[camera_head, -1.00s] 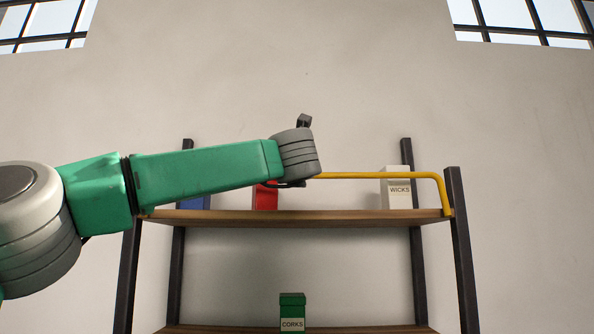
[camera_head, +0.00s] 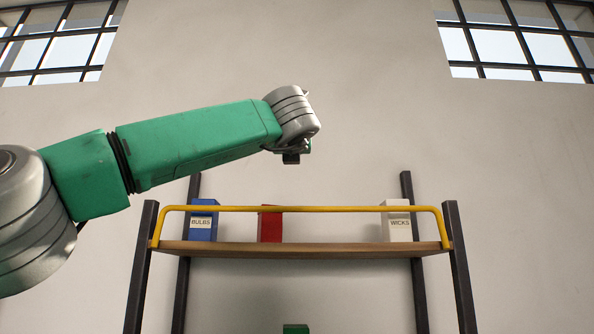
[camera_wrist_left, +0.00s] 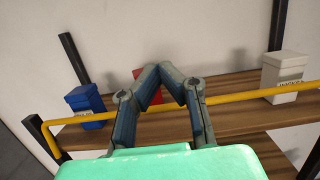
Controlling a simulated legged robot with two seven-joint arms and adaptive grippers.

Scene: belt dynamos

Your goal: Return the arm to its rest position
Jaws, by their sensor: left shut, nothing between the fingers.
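My left arm (camera_head: 195,145) comes in from the left in the head view, with its wrist raised above the shelf's yellow rail. My left gripper is mostly hidden behind the wrist there; a small dark part (camera_head: 291,157) shows below it. In the left wrist view my left gripper (camera_wrist_left: 161,73) is shut and empty, its fingers in front of the red box (camera_wrist_left: 148,86) and the rail. I cannot tell how close they are to the rail. My right gripper is in neither view.
The upper shelf (camera_head: 300,250) holds a blue BULBS box (camera_head: 203,220), a red box (camera_head: 270,224) and a white WICKS box (camera_head: 397,221) behind the yellow rail (camera_head: 340,209). A green box (camera_head: 295,329) shows below.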

